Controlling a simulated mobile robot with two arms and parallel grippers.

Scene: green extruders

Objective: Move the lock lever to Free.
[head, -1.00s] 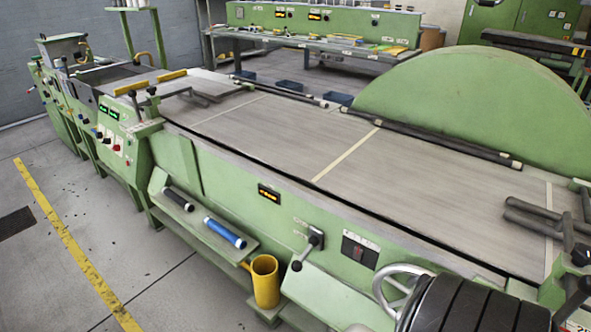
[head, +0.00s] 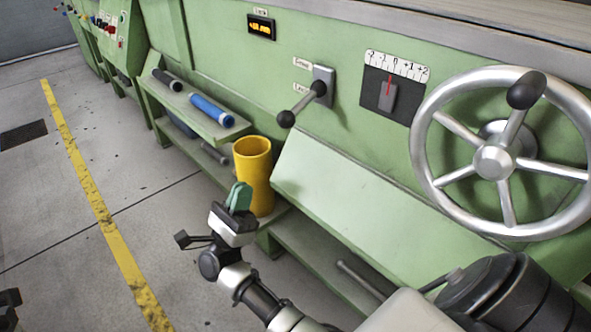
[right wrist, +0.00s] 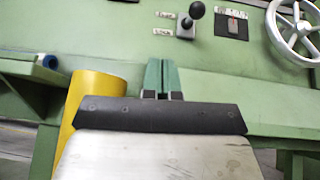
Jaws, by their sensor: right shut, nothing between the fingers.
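The lock lever (head: 303,101) is a metal rod with a black knob, on a grey plate on the green machine's front. It slants down and left from its pivot, with the knob near the lower of two small labels, whose print is too small to read surely. In the right wrist view the lever (right wrist: 188,25) stands above and beyond the fingertips. My right gripper (head: 240,196) is shut and empty, below and left of the lever, in front of the yellow cup and apart from the lever. Its green fingers (right wrist: 161,76) touch each other. My left gripper's fingers are not in view.
A yellow cup (head: 253,160) stands close to my right gripper. A shelf (head: 205,123) with a blue roll and a black roll is to the left. A handwheel (head: 494,162) and a sloped green panel (head: 345,190) are to the right.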

